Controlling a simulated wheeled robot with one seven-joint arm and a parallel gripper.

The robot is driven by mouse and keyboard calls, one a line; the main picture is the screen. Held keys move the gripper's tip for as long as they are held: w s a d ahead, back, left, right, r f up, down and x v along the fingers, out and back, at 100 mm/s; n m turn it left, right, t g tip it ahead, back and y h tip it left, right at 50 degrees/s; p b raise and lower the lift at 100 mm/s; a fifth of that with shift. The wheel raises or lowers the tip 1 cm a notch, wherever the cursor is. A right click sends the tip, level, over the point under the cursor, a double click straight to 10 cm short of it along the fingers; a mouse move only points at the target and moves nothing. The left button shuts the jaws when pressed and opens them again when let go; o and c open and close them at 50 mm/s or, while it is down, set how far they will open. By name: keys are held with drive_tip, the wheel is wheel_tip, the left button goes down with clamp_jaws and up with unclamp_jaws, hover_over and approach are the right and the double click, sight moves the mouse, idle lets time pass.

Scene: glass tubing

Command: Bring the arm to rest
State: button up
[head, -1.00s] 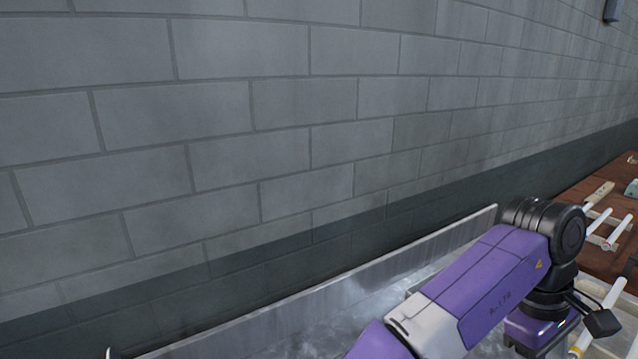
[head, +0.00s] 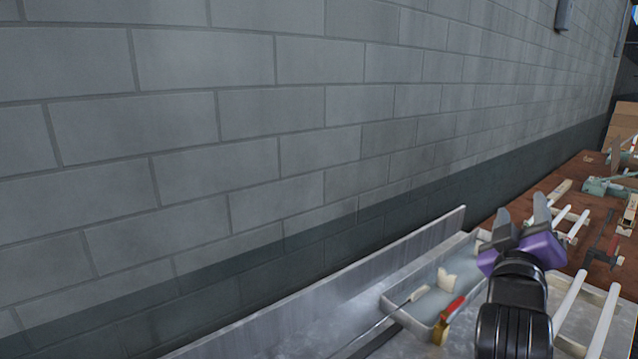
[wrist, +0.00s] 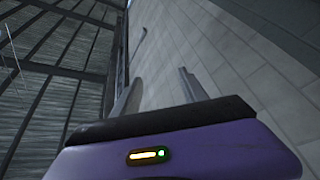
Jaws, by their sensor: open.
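My gripper (head: 521,222) is in the lower right of the head view, its two grey fingers pointing up and set apart. It is open, with nothing between the fingers. It is raised in front of the metal bench and the brown table. In the wrist view my gripper (wrist: 158,90) shows its two fingers apart against the block wall and the roof, with no object between them. Part of my black wrist and purple gripper body shows below the fingers in the head view.
A metal bench with a raised back edge (head: 330,300) runs along the grey block wall (head: 200,150). A shallow tray (head: 400,305) and a red-and-yellow tool (head: 450,318) are on it. White tubes (head: 568,300) lie at right. A brown table (head: 560,187) with tools stands beyond.

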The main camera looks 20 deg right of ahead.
drive_tip(key=s+a+f+n+t+y, duration=0.35)
drive_tip(key=a+f+y, duration=0.35)
drive_tip(key=a, duration=0.3)
drive_tip(key=s+a+f+n+t+y, duration=0.3)
drive_tip(key=s+a+f+t+y, duration=0.3)
drive_tip(key=a, duration=0.4)
drive_tip(key=s+a+f+m+g+y, duration=0.1)
drive_tip(key=s+a+f+g, duration=0.1)
drive_tip(key=s+f, duration=0.3)
drive_tip(key=s+a+f+m+g+y, duration=0.1)
drive_tip(key=s+f, duration=0.4)
drive_tip(key=s, duration=0.6)
drive_tip(key=s+a+f+m+g+y, duration=0.1)
drive_tip(key=s+a+f+m+g, duration=0.2)
drive_tip(key=s, duration=0.6)
wheel_tip(320, 180, down, 3)
drive_tip(key=shift+a+r+g, duration=0.1)
drive_tip(key=shift+a+g, duration=0.95)
drive_tip(key=shift+a, duration=0.2)
drive_tip(key=shift+s+m, duration=0.1)
drive_tip(key=shift+m, duration=0.15)
